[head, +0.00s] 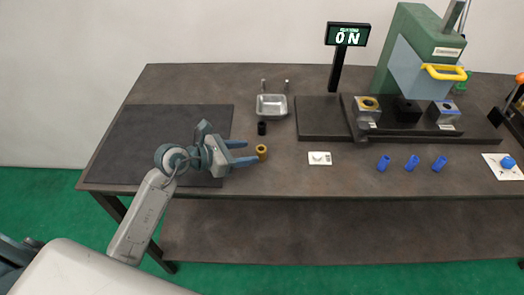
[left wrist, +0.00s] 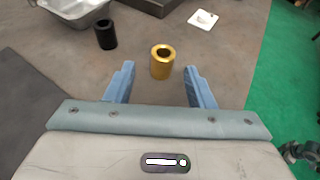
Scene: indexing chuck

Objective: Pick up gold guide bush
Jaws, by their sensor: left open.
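The gold guide bush (head: 262,152) stands upright on the table, near its front edge. My left gripper (head: 250,152) is open, its fingers pointing right toward the bush in the head view. In the left wrist view the gold guide bush (left wrist: 162,62) stands just ahead of the gap between the two blue fingers of my left gripper (left wrist: 160,84). The fingers look apart from it, and nothing is held.
A black bush (head: 262,128) and a metal tray (head: 271,106) stand behind the gold bush. A white card (head: 320,158) and several blue cylinders (head: 412,162) lie to the right. The green press (head: 418,50) stands at the back right. A dark mat (head: 150,140) covers the table's left.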

